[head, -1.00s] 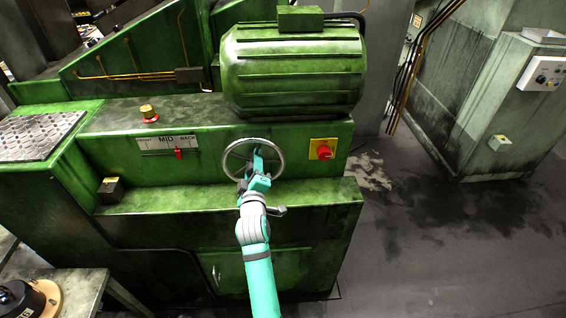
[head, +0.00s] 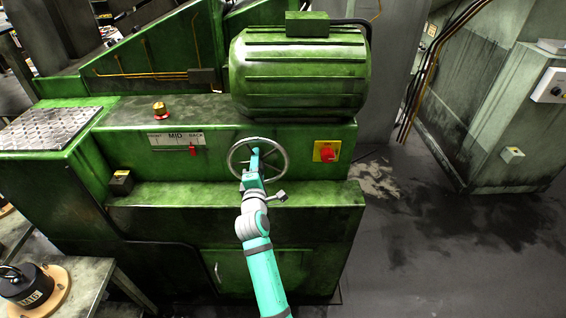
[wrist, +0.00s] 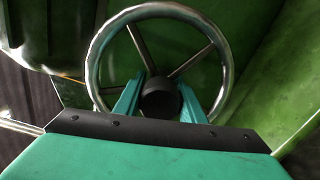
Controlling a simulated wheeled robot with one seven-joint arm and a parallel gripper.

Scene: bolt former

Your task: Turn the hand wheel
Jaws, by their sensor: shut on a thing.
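The hand wheel (head: 285,156) is a grey metal ring with spokes on the green machine's front, below the big ribbed drum. In the wrist view its rim (wrist: 95,45) and dark hub (wrist: 160,101) show clearly. My gripper (head: 256,152) reaches it from the front; its teal fingers (wrist: 160,98) stand on either side of the hub, shut on the wheel's middle. The fingertips' exact contact is partly hidden. Left of the wheel is a white scale (head: 165,140) reading MID and BACK, with a red pointer (head: 192,149) close to BACK.
A red knob on a yellow plate (head: 325,151) sits just right of the wheel. A green ledge (head: 320,195) juts out below it. The floor at right is clear.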

